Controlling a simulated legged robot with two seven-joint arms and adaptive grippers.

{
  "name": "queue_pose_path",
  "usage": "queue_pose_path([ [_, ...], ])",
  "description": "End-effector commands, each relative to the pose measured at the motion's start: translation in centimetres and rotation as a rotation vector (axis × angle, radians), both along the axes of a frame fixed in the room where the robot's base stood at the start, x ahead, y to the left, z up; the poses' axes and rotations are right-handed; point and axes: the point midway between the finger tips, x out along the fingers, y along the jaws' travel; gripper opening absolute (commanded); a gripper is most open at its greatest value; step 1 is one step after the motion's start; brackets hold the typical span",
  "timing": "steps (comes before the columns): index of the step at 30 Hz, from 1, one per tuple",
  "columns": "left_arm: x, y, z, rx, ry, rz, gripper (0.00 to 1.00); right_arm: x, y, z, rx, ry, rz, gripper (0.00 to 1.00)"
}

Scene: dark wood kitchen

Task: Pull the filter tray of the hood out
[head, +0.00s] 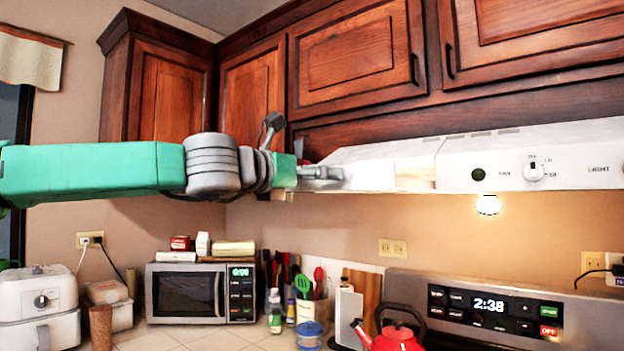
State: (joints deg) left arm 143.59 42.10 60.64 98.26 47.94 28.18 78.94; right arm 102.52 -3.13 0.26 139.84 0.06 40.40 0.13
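The white range hood (540,158) hangs under the cabinets at the right, with a dark round button, a fan knob and a light label on its front. Its left part slopes away toward the wall, with a pale cream section (415,174) low beside the control panel. I cannot make out the filter tray clearly. My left gripper (325,174) is at the hood's left end, at the height of its lower edge. Its grey fingers overlap the hood's end in the picture; I cannot tell whether they touch it or grip anything. My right gripper is not in view.
Wooden cabinets (350,55) run above the hood. Below are a microwave (190,293), a utensil group (300,285), a red kettle (395,335) and the stove's panel (490,305). A white appliance (38,305) stands at the left.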

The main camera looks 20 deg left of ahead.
Motion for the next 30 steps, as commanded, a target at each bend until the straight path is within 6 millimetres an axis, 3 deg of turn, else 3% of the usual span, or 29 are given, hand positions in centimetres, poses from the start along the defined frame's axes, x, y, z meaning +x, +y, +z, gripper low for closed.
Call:
queue_pose_path([
  [3,-0.1,0.2,0.4,-0.002,-0.007,0.004,0.36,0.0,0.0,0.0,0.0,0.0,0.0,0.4],
  [4,-0.1,0.2,0.4,-0.002,-0.007,0.004,0.94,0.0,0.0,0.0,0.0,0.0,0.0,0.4],
  [5,-0.1,0.2,0.4,-0.002,-0.007,0.004,1.0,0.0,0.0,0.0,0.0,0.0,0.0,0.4],
  [13,-0.1,0.1,0.2,-0.002,-0.002,0.001,1.0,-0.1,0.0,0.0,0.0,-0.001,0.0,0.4],
  [17,-1.0,0.5,0.2,-0.002,-0.003,0.001,1.0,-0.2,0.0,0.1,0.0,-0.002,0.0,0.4],
  [30,-9.1,3.6,0.2,-0.005,-0.007,0.001,1.0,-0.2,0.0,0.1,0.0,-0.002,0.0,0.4],
])
